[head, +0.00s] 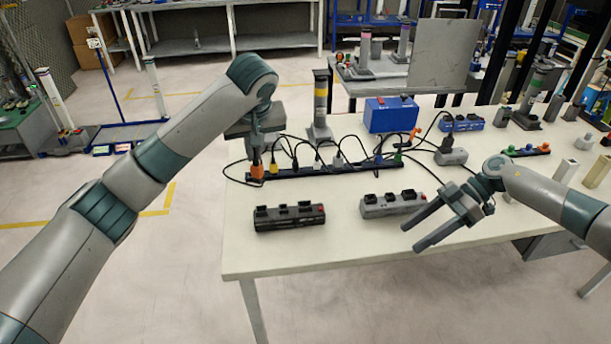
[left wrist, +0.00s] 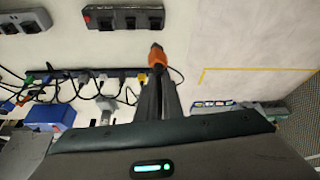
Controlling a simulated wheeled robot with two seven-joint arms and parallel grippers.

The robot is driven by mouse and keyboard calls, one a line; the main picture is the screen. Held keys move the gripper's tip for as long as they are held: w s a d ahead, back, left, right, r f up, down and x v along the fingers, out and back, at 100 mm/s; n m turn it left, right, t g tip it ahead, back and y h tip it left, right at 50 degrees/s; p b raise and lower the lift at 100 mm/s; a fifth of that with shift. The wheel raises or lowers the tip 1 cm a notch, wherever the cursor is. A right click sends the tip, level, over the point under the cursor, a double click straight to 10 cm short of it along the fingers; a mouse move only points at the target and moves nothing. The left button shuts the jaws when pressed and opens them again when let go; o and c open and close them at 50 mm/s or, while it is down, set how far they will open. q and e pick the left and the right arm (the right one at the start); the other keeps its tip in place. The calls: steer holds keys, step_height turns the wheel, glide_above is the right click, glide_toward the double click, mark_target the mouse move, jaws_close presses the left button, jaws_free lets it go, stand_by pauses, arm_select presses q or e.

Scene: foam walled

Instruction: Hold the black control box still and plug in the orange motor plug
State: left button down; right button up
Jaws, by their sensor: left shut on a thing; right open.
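The black control box (head: 289,218) lies near the table's front left, with dark sockets on top and a red button at its right end. It also shows in the left wrist view (left wrist: 124,19). My left gripper (head: 257,160) is shut on the orange motor plug (head: 257,173) at the left end of the dark plug strip (head: 335,168). In the left wrist view the plug (left wrist: 172,72) sticks out beyond the fingertips; I cannot tell whether it touches the strip. My right gripper (head: 412,238) is open and empty, right of the black box and apart from it.
A grey control box (head: 392,204) lies right of the black one. Several cabled plugs stand along the strip. A blue box (head: 391,114) and a pillar with a yellow band (head: 320,105) stand behind it. The front left of the table (head: 245,258) is clear.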

steer(key=w+a+h, duration=0.1)
steer(key=a, duration=0.2)
steer(key=w+a+n+h, duration=0.1)
steer(key=w+a, duration=0.1)
steer(key=a, duration=0.1)
steer(key=w+a+n+g+h, duration=0.1)
steer(key=w+a, duration=0.1)
steer(key=a, duration=0.1)
steer(key=shift+a+f+h, duration=0.15)
steer(key=shift+f+h, duration=0.1)
steer(key=shift+h, duration=0.05)
steer(key=w+a+r+h, duration=0.1)
steer(key=w+a+h, duration=0.25)
steer(key=a, duration=0.25)
step_height(320, 180, up, 7)
steer(key=t+h, duration=0.3)
glide_above(305, 210)
steer(key=shift+w+d+n, duration=0.1)
steer(key=shift+w+n, duration=0.2)
steer(key=shift+w, duration=0.2)
steer(key=shift+f, duration=0.1)
step_height(305, 210, down, 12)
steer(key=shift+r, duration=0.1)
